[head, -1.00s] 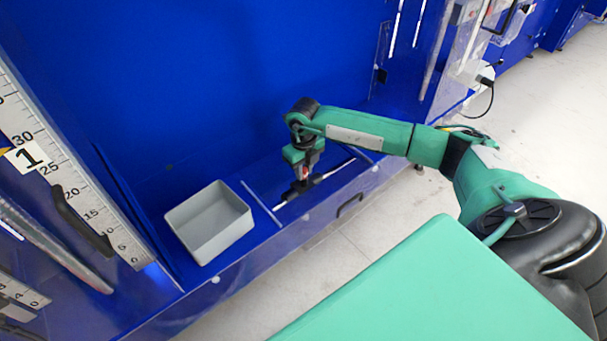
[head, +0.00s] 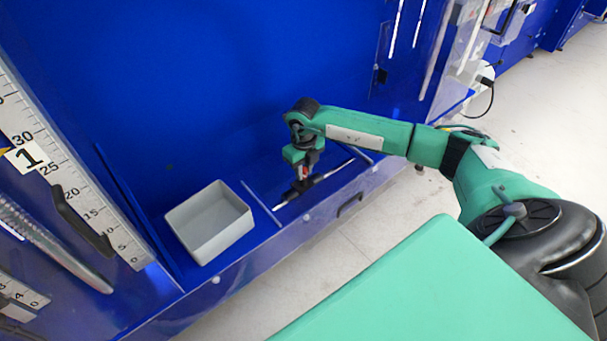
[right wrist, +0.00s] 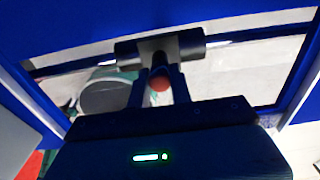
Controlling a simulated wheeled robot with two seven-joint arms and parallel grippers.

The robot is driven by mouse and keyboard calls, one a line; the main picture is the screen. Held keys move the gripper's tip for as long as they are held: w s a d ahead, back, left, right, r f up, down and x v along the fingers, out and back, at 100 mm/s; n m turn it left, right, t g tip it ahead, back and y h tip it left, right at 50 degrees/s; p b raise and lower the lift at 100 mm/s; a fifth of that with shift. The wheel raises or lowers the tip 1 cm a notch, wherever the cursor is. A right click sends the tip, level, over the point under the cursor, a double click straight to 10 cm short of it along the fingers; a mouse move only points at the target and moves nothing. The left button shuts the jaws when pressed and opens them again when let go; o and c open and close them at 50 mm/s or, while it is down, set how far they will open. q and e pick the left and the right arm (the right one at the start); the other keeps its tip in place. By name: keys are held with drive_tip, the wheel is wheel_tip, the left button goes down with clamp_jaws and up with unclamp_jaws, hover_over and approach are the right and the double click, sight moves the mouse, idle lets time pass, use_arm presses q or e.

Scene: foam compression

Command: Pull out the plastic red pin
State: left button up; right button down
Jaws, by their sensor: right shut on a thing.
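The red pin shows as a small rounded red end (right wrist: 159,84) between the two dark fingers of my right gripper (right wrist: 161,90) in the right wrist view. The gripper is shut on it. In the head view my right gripper (head: 304,172) points down into the blue bay, with a speck of red at its tips. Just beyond the fingers is a dark horizontal cylinder with a grey middle (right wrist: 190,43), on a light rod. The rest of the pin is hidden. My left gripper is not in view.
A grey open bin (head: 225,240) stands left of the gripper, beyond a thin divider (head: 262,202). A blue back panel (head: 220,80) rises behind, and a low front wall with a black handle (head: 350,204) borders the bay. A numbered scale (head: 75,190) stands at left.

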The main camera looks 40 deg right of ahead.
sight(304, 169)
drive_tip(key=shift+r, duration=0.1)
idle(0.4)
drive_tip(key=shift+r+p, duration=0.45)
drive_tip(key=shift+r, duration=0.15)
drive_tip(key=shift+r+p, duration=0.65)
drive_tip(key=shift+r, duration=0.55)
drive_tip(key=shift+r+p, duration=1.4)
drive_tip(key=shift+r, duration=1)
